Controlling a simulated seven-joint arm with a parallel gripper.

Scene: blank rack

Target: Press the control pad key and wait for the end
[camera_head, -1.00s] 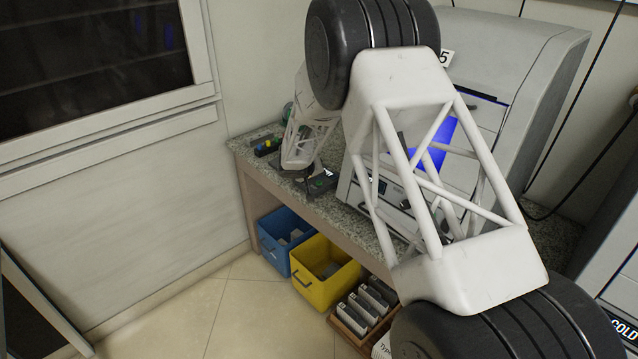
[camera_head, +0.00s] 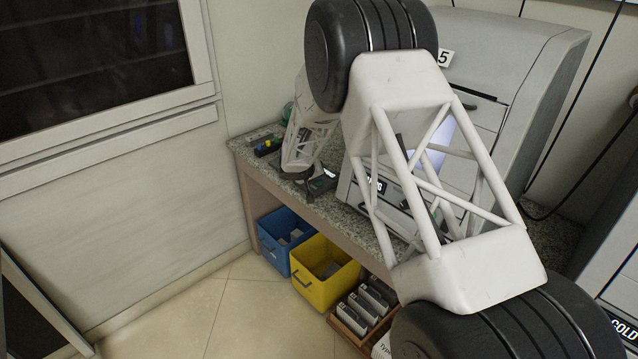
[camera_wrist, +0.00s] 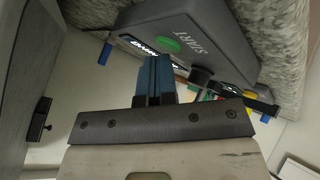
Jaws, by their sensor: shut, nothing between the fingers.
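I cannot tell whether the fingertips touch the key. The large grey machine (camera_head: 545,60) marked 5 stands right of the pad. It has a pale lit window and a small lit display (camera_head: 378,186), partly hidden by my arm.
The speckled counter (camera_head: 345,214) carries a dark box with coloured knobs (camera_head: 268,147) at its left end. A blue bin (camera_head: 270,245), a yellow bin (camera_head: 318,290) and a wooden tray (camera_head: 343,326) of grey-white items sit below. The floor at left is clear.

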